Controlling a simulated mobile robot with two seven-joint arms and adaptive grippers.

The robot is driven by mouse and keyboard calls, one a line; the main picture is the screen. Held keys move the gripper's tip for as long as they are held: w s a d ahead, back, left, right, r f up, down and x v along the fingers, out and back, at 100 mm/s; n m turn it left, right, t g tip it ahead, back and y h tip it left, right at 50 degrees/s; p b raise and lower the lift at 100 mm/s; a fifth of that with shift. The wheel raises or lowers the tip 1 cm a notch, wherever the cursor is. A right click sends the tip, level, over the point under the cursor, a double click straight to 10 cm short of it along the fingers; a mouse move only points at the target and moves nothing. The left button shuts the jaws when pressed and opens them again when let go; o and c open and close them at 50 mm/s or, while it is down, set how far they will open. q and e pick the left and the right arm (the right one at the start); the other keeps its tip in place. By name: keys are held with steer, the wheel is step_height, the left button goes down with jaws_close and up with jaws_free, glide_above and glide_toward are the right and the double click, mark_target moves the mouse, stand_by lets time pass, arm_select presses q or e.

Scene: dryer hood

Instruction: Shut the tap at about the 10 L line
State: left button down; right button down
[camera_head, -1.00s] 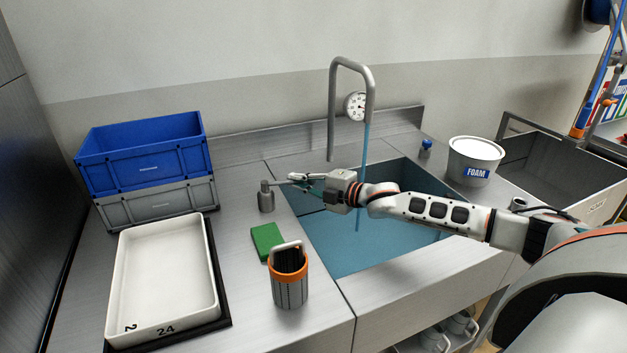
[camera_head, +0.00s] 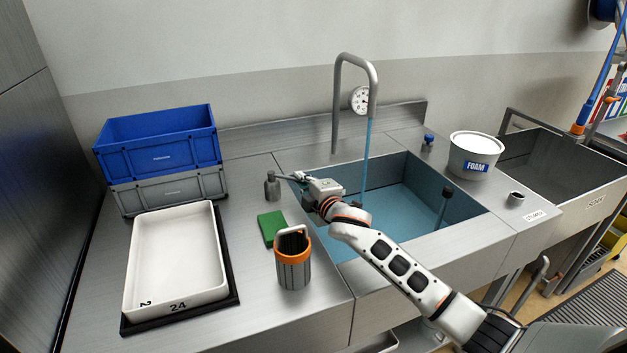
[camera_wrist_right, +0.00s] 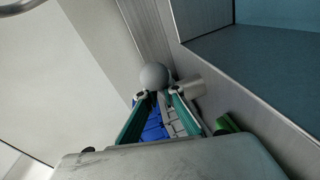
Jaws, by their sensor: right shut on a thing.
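The grey tap lever (camera_head: 285,177) stands on its stubby grey post (camera_head: 272,190) at the left rim of the sink. My right gripper (camera_head: 300,178) is shut on the lever from the right. In the right wrist view the lever's round grey knob (camera_wrist_right: 154,76) sits at the green-lined fingertips (camera_wrist_right: 157,94). A blue stream of water (camera_head: 368,150) runs from the arched spout (camera_head: 355,60) into the sink (camera_head: 410,190). The sink looks blue-teal inside; I cannot make out the water level or a 10 L line. My left gripper is out of view.
A green sponge (camera_head: 272,228) and an orange-rimmed canister (camera_head: 293,262) stand left of the sink. A white tray (camera_head: 178,305), stacked crates (camera_head: 158,140) and a FOAM tub (camera_head: 474,155) are around. A dark-topped rod (camera_head: 446,200) stands in the sink. A round dial (camera_head: 359,100) hangs by the spout.

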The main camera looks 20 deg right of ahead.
steer(key=shift+s+a+h, duration=0.15)
steer(key=shift+s+h, duration=0.05)
steer(key=shift+h, duration=0.1)
stand_by(0.4)
steer(key=c, duration=2.2)
jaws_free()
steer(key=shift+o, duration=0.2)
steer(key=shift+s, duration=0.1)
steer(key=s+d+r, duration=0.1)
steer(key=s, duration=1)
steer(key=shift+s+d+r, duration=0.3)
